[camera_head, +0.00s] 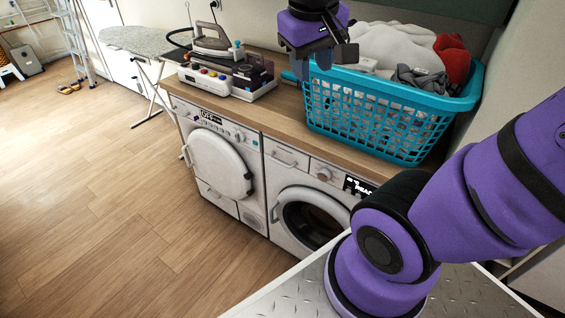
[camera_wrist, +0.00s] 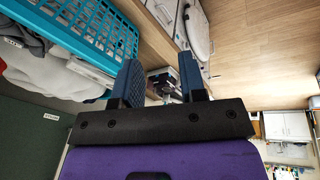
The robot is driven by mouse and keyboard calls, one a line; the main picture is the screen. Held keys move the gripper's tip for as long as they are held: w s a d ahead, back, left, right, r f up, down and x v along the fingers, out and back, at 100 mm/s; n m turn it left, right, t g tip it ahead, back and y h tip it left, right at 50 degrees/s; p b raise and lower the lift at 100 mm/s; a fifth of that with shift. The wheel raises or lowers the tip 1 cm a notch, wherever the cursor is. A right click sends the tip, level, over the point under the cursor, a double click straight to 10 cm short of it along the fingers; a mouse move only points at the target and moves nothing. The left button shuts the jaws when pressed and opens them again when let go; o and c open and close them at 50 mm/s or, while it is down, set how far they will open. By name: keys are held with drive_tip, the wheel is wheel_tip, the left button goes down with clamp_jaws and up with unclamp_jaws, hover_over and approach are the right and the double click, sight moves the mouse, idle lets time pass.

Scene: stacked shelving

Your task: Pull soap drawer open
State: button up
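The soap drawer (camera_head: 287,157) is a white panel with a handle at the upper left of the right-hand washing machine (camera_head: 270,193). It looks flush with the machine's front, so shut. My gripper (camera_head: 314,67) is high above the wooden counter, in front of the laundry basket, and well apart from the drawer. In the wrist view its two blue fingers (camera_wrist: 160,82) stand apart with nothing between them. The drawer cannot be made out clearly in the wrist view.
A turquoise basket of laundry (camera_head: 380,117) stands on the counter (camera_head: 275,110), beside an iron (camera_head: 215,42) on its station. The left machine's round white door (camera_head: 217,164) sticks out slightly. The right machine's dark round door (camera_head: 310,218) is below the drawer.

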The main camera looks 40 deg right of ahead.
sight(279, 163)
drive_tip(key=w+d+f+g+h, duration=0.25)
drive_tip(key=w+f+h, duration=0.25)
drive_tip(key=w+f, duration=0.55)
drive_tip(key=w+d+f+g+h, duration=0.25)
drive_tip(key=w+f+h, duration=0.25)
drive_tip(key=w+f, duration=0.55)
drive_tip(key=w+a+f+n+t+h, duration=0.1)
drive_tip(key=w+f+n+t, duration=0.2)
drive_tip(key=f, duration=1.1)
drive_tip(key=w+a+f+n+t+h, duration=0.15)
drive_tip(key=f+t, duration=0.35)
drive_tip(key=f, duration=1)
drive_tip(key=shift+n+y, duration=0.25)
drive_tip(key=x, duration=1.1)
drive_tip(key=shift+s+r, duration=0.2)
drive_tip(key=shift+r, duration=0.05)
drive_tip(key=shift+d, duration=0.1)
drive_tip(key=shift+c, duration=0.4)
clamp_jaws()
